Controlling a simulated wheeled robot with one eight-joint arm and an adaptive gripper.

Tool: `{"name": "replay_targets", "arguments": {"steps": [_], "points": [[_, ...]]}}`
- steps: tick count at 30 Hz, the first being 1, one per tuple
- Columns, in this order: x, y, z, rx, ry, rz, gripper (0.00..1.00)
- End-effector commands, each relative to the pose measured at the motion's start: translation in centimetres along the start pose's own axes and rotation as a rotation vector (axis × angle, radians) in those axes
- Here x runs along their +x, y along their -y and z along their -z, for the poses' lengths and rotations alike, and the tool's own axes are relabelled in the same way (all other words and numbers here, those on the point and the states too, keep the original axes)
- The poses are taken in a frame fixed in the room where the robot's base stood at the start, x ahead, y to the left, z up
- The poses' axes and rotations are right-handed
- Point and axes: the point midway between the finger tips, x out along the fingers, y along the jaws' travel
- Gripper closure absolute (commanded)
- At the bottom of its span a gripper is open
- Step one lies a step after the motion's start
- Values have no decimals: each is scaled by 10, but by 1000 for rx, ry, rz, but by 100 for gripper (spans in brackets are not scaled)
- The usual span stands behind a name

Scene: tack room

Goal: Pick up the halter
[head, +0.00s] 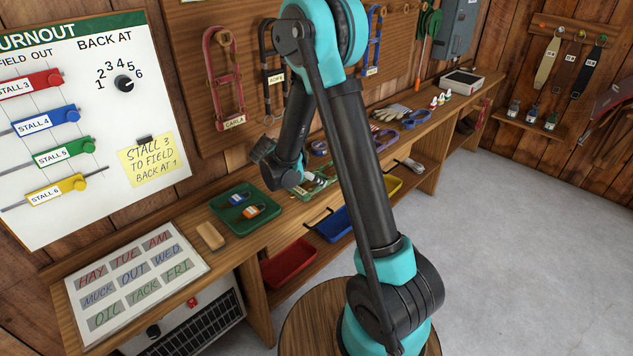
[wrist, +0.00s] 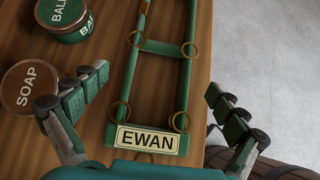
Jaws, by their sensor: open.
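A green halter (wrist: 164,48) with brass-coloured rings lies on the wooden bench in the wrist view. A name plate (wrist: 147,139) reading EWAN is on its near end. Its far end runs out of the picture. My gripper (wrist: 158,80) is open, with one finger to the left of the halter and one to the right. Neither finger visibly touches it, and nothing is held. In the head view, my arm hides part of the bench. Other halters hang on the wall: a red one (head: 211,84) labelled CARLA, a dark one (head: 266,62) and a blue one (head: 378,38).
A soap tin (wrist: 30,86) and a green balm tin (wrist: 64,17) stand left of the halter. A barrel top (wrist: 280,168) is at lower right. The floor (head: 500,230) to the right is clear.

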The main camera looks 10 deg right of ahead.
Motion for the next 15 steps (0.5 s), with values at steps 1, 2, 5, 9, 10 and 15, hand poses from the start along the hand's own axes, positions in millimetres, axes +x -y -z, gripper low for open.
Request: {"name": "replay_targets", "arguments": {"steps": [1, 2, 5, 9, 10, 15], "points": [[8, 0, 1, 2, 0, 1, 3], [12, 0, 1, 2, 0, 1, 3], [22, 0, 1, 1, 0, 0, 3], [26, 0, 1, 0, 0, -1, 3], [26, 0, 1, 0, 0, -1, 3], [26, 0, 1, 0, 0, 0, 6]]}}
